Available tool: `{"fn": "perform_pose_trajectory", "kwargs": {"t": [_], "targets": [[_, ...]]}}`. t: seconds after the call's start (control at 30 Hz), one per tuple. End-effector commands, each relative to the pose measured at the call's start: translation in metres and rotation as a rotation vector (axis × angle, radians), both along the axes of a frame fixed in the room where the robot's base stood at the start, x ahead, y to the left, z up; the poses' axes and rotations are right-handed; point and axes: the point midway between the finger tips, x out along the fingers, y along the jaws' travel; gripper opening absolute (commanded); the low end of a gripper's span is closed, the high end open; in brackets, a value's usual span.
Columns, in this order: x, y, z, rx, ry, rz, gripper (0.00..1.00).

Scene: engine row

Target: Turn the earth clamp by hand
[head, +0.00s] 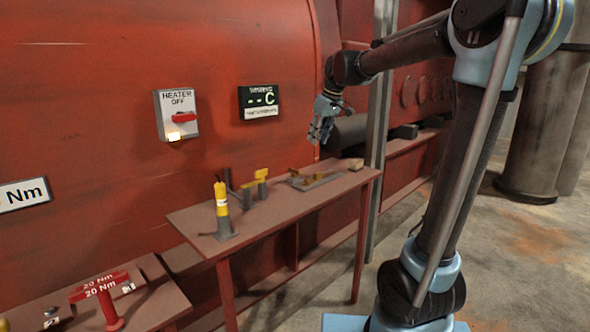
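My gripper (320,132) hangs from the arm over the far end of the narrow reddish table (205,215), pointing down, clear of the fittings below. It is too small and seen too much from the side to tell its finger gap. No label marks the earth clamp. A low grey fitting with yellow parts (314,181) lies below the gripper. Left of it stands a grey fitting with yellow handles (261,183). A yellow and grey upright piece (222,210) stands on a grey base nearer the front. I cannot tell which is the clamp.
A heater switch box (176,115) and a dark display (261,102) are on the red wall. A grey post (379,120) rises by the table's right end. A lower bench (150,297) with a red T-handle (101,290) is front left. Open floor lies right.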

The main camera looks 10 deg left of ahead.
Motion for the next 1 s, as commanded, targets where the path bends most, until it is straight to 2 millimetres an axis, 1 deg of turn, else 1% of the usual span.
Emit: {"fn": "perform_pose_trajectory", "kwargs": {"t": [0.03,0.1,0.2,0.33,0.43,0.57,1.0], "targets": [[0.010,0.013,0.004,0.004,-0.005,0.022,0.26],[0.019,0.026,0.007,0.008,-0.011,0.049,0.26],[0.027,0.038,0.010,0.010,-0.016,0.072,0.26],[0.031,0.044,0.010,0.011,-0.020,0.083,0.26],[0.033,0.046,0.003,0.011,-0.020,0.084,0.26],[0.037,0.051,-0.014,0.012,-0.019,0.083,0.26],[0.055,0.074,-0.085,0.012,-0.019,0.082,0.26]]}}
